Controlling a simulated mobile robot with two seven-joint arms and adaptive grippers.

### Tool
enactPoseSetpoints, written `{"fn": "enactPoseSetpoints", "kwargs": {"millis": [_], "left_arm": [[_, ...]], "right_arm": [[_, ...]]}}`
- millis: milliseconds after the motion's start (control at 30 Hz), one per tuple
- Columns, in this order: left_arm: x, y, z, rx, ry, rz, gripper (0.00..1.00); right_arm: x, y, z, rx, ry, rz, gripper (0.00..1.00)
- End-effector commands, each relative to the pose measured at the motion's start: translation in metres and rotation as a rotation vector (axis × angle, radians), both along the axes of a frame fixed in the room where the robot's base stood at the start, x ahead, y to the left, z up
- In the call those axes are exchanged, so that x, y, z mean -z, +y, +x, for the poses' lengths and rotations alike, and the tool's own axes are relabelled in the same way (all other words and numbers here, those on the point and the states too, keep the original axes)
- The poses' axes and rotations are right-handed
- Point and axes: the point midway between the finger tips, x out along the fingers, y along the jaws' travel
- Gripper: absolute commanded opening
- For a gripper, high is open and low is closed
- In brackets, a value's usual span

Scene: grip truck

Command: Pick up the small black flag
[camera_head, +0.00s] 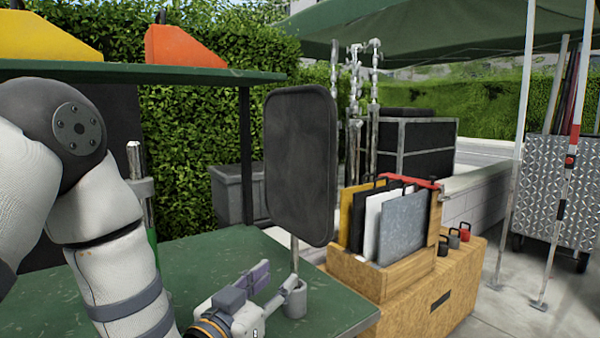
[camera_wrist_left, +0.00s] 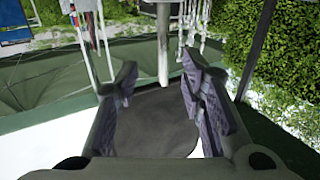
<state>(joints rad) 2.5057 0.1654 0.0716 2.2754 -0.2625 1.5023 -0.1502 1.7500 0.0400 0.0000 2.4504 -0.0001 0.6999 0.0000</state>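The small black flag (camera_head: 300,165) is a dark rounded panel standing upright on a thin metal rod (camera_head: 294,255). The rod rises from a grey round holder (camera_head: 294,301) on the green table. My left gripper (camera_head: 278,284) is low over the table, close beside the lower rod and holder. In the left wrist view the fingers (camera_wrist_left: 160,88) are spread apart. The black flag (camera_wrist_left: 158,125) shows in the gap between them, with the pale rod (camera_wrist_left: 163,45) above it in the picture. I cannot tell whether a finger touches the rod. My right gripper is not in view.
The green table (camera_head: 215,265) is mostly clear. A wooden box (camera_head: 375,285) with several coloured panels stands to the right. A green shelf (camera_head: 150,73) with yellow and orange wedges hangs above. Metal stands (camera_head: 355,120) and a canopy pole (camera_head: 520,140) are farther back.

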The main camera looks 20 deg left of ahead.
Motion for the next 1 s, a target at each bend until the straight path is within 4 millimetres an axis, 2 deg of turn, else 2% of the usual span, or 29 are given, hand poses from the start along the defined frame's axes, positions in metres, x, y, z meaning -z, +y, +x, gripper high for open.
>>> {"fn": "enactPoseSetpoints", "kwargs": {"millis": [100,267,400,500,767,900,933,1000], "left_arm": [[0.005,-0.005,0.026,0.001,0.006,0.001,0.36],[0.003,-0.007,0.046,0.0,0.005,0.001,0.36],[0.0,-0.008,0.074,-0.001,0.004,0.001,0.36],[0.002,-0.012,0.088,0.0,0.007,0.001,0.36],[-0.001,-0.012,0.092,0.0,0.005,0.001,0.36],[-0.001,-0.012,0.092,0.0,0.005,0.001,0.05],[-0.001,-0.012,0.091,0.0,0.005,0.001,0.0],[-0.001,-0.012,0.091,0.0,0.005,0.001,0.0]], "right_arm": [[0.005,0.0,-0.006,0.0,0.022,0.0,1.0],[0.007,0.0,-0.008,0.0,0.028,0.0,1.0],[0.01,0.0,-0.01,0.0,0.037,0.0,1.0],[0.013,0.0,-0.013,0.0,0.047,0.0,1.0],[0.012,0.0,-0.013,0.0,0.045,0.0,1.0],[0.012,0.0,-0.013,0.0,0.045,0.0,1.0],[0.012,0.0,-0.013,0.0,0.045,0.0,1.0],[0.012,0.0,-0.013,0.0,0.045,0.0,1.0]]}}
